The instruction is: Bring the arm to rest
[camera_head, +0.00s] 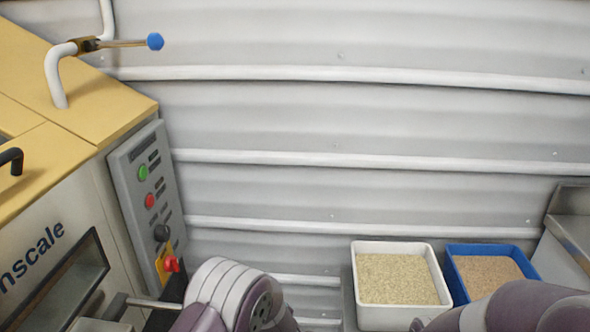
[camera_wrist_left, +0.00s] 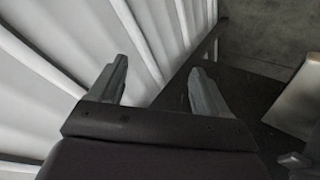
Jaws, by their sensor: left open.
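My left gripper (camera_wrist_left: 158,68) shows in the left wrist view. Its two grey fingers are apart with nothing between them. Past the fingers are the pale ribbed wall and a dark surface, and no object touches the fingertips. In the head view a rounded white and purple link of my left arm (camera_head: 235,295) shows at the bottom, left of the middle. My right arm (camera_head: 515,307) shows at the bottom right. Neither gripper shows in the head view.
A yellow-topped machine (camera_head: 85,110) stands at left with a control panel (camera_head: 146,215) and a blue-knobbed lever (camera_head: 155,41). A white tray (camera_head: 402,312) and a blue tray (camera_head: 455,249) hold granules at lower right. A ribbed wall (camera_head: 350,120) stands behind.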

